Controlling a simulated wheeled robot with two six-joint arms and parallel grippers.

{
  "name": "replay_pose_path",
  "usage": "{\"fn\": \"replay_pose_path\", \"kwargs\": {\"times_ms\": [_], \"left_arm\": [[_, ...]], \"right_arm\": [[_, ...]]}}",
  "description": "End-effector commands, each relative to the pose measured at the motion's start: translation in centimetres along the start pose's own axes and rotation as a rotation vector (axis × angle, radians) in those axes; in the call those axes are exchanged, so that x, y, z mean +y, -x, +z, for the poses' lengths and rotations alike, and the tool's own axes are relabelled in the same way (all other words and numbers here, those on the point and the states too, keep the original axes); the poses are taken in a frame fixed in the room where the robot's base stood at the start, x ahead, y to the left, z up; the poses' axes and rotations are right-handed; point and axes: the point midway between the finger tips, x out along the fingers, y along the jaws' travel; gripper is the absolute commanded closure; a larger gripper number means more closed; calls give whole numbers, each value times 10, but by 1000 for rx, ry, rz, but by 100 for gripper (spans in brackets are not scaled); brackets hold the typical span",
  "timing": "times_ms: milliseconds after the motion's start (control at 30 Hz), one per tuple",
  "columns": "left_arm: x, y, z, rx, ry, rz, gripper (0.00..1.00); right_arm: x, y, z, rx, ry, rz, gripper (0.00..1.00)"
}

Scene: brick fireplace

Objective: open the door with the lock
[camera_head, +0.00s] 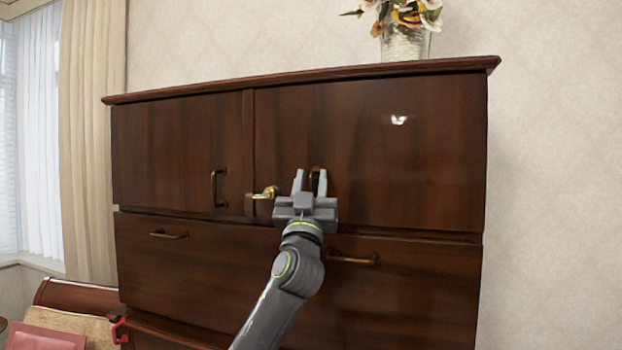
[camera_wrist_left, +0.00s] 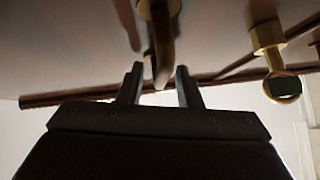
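The right upper door (camera_head: 400,150) of the dark wooden cabinet looks closed. The brass lock (camera_head: 265,193) sits at this door's lower left corner, and it also shows at the right in the left wrist view (camera_wrist_left: 268,45). The door's brass handle (camera_head: 316,178) is upright just right of the lock and partly hidden by my gripper. My left gripper (camera_head: 310,178) is open at the handle. In the left wrist view, the handle (camera_wrist_left: 163,45) reaches down between the two fingertips, with gaps on both sides. My right gripper is not in view.
The left upper door (camera_head: 170,150) has its own handle (camera_head: 217,188). Drawers with brass handles (camera_head: 352,259) lie below the doors. A glass vase of flowers (camera_head: 405,40) stands on the cabinet top. A chair with a cushion (camera_head: 75,318) is at the lower left.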

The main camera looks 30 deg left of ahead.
Motion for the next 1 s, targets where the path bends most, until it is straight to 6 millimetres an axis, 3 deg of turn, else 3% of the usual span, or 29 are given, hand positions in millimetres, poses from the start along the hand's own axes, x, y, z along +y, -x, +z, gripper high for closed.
{"fn": "replay_pose_path", "kwargs": {"times_ms": [233, 500, 1000], "left_arm": [[0, 0, 0, 0, 0, 0, 69], [0, 0, 0, 0, -1, -1, 100], [-2, 2, 2, -1, -34, -35, 100]], "right_arm": [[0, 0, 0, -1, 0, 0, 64], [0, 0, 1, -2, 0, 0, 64], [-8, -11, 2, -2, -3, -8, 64]]}}
